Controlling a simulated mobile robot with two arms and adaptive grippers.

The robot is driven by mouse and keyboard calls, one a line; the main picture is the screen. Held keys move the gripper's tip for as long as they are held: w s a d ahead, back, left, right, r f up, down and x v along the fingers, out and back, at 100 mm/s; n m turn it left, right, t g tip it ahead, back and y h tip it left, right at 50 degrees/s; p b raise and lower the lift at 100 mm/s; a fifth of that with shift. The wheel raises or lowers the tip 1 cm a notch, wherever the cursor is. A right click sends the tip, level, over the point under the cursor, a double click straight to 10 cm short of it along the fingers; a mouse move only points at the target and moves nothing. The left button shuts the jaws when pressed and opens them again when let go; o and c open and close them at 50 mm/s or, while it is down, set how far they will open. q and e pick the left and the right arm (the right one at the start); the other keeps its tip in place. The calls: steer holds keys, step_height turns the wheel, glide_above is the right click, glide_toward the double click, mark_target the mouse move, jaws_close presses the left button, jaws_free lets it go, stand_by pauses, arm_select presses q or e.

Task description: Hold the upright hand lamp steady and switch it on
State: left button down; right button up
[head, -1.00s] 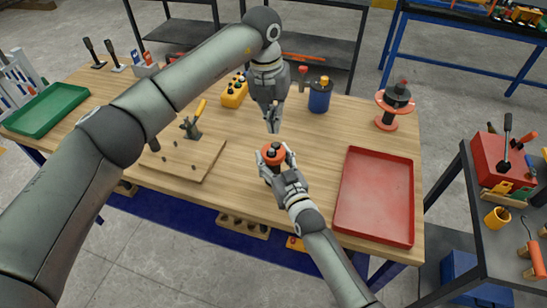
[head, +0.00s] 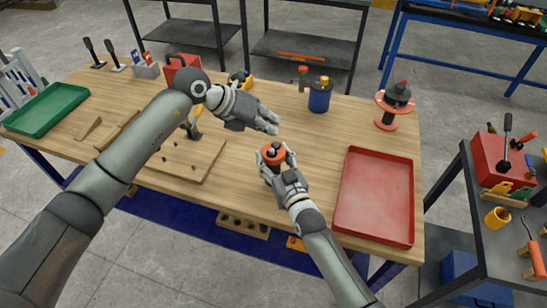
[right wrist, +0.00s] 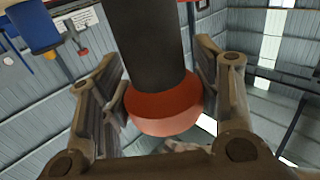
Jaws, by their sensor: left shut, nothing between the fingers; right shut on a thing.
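The hand lamp (head: 273,152) stands upright near the front middle of the wooden table, its orange-red top with a dark centre facing up. My right gripper (head: 276,162) is shut around it from the front. In the right wrist view the lamp's dark cylinder and red collar (right wrist: 165,108) sit between the two fingers. My left gripper (head: 274,123) is shut and empty, behind the lamp's top in the picture and apart from it, fingers pointing right. I cannot tell whether the lamp is lit; its switch is not clear to see.
A red tray (head: 375,197) lies right of the lamp. A wooden board (head: 185,162) lies to the left, partly behind my left arm. A blue canister (head: 319,97) and a spool (head: 394,105) stand at the back. A green tray (head: 46,110) is far left.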

arm_select(q)
steer(key=shift+f, duration=3.1)
steer(key=shift+r, duration=0.1)
steer(key=shift+s+r, duration=0.1)
steer(key=shift+r, duration=0.2)
step_height(320, 180, up, 6)
